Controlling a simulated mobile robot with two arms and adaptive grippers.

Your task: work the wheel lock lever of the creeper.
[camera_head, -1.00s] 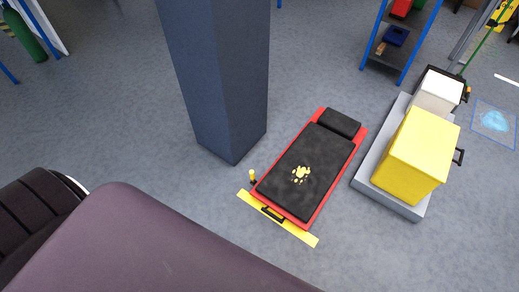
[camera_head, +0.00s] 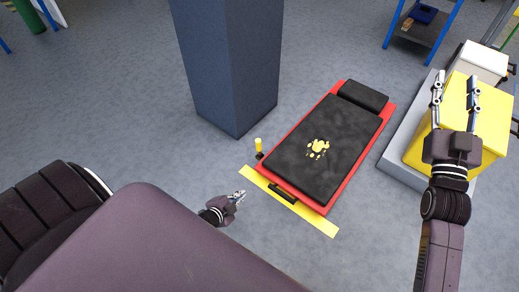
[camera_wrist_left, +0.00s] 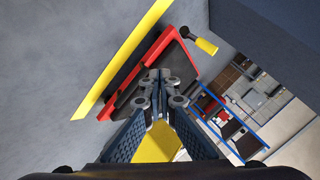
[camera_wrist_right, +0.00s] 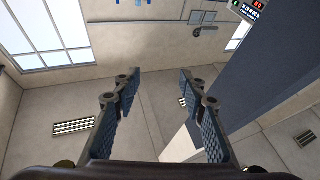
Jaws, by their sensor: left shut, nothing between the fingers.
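The creeper (camera_head: 330,150) is a red board with black pads and a yellow splatter, lying on the floor in the middle of the head view. Its lock lever (camera_head: 259,146), a short stick with a yellow grip, stands at its near left corner. The lever (camera_wrist_left: 206,46) also shows in the left wrist view, above and right of the fingertips. My left gripper (camera_head: 241,194) is shut and empty, left of the yellow floor strip and apart from the lever. My right gripper (camera_head: 456,90) is open and empty, raised in front of the yellow box.
A blue-grey pillar (camera_head: 232,75) stands close behind the lever. A yellow strip (camera_head: 290,202) lies along the creeper's near end, by a black handle (camera_head: 283,193). A yellow box (camera_head: 420,142) sits on a grey platform (camera_head: 399,122) at right.

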